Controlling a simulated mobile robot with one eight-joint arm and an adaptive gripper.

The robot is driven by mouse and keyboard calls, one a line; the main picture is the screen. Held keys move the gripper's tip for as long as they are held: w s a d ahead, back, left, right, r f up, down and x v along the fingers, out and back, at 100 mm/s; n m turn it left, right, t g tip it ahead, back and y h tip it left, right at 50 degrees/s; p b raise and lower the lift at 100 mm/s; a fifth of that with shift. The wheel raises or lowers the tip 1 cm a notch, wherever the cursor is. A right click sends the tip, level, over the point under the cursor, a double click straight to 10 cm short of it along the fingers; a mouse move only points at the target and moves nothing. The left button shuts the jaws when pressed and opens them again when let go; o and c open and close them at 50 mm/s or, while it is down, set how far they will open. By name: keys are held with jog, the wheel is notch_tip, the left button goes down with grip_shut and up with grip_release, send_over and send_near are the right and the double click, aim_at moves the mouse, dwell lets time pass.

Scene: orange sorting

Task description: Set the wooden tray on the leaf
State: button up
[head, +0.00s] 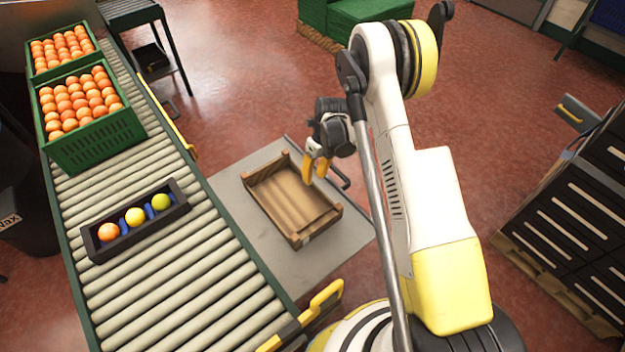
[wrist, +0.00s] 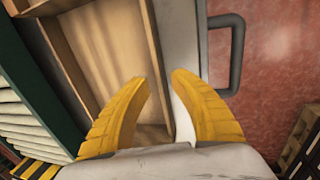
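The wooden tray (head: 318,229), shallow and empty, lies on the grey flat leaf (head: 265,252) beside the conveyor. In the wrist view, the tray (wrist: 78,62) fills the left and the leaf (wrist: 178,45) shows as a strip to its right. My gripper (head: 315,171) is at the tray's far right side wall. Its yellow fingers (wrist: 160,78) are apart, one over the tray's inside and one over the leaf, with the side wall lying between them in the picture. I cannot tell whether they touch the wall.
The roller conveyor (head: 165,265) runs along the left. It carries green crates of oranges (head: 95,140) and a black box (head: 95,248) with coloured balls. A dark handle (head: 341,178) sticks out at the leaf's right edge. Black drawers (head: 565,215) stand at the right.

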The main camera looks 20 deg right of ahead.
jog(key=s+d+r+n+t+h+p, duration=0.1)
jog(key=s+r+n+t, duration=0.15)
jog(key=r+n, duration=0.9)
jog(key=s+r+n+t+p, duration=0.15)
jog(key=s+r, duration=0.25)
jog(key=r, duration=1.6)
jog(key=s+r+n+t, duration=0.2)
jog(key=s+r+n, duration=0.2)
jog(key=s+n, duration=0.4)
jog(key=s+r+n+t+h, duration=0.1)
jog(key=s+r+n+t, duration=0.1)
jog(key=s+n, duration=0.7)
jog(key=shift+s+r+n, duration=0.3)
jog(key=shift+r+n, duration=0.4)
jog(key=shift+r, duration=0.15)
jog(key=shift+d, duration=0.1)
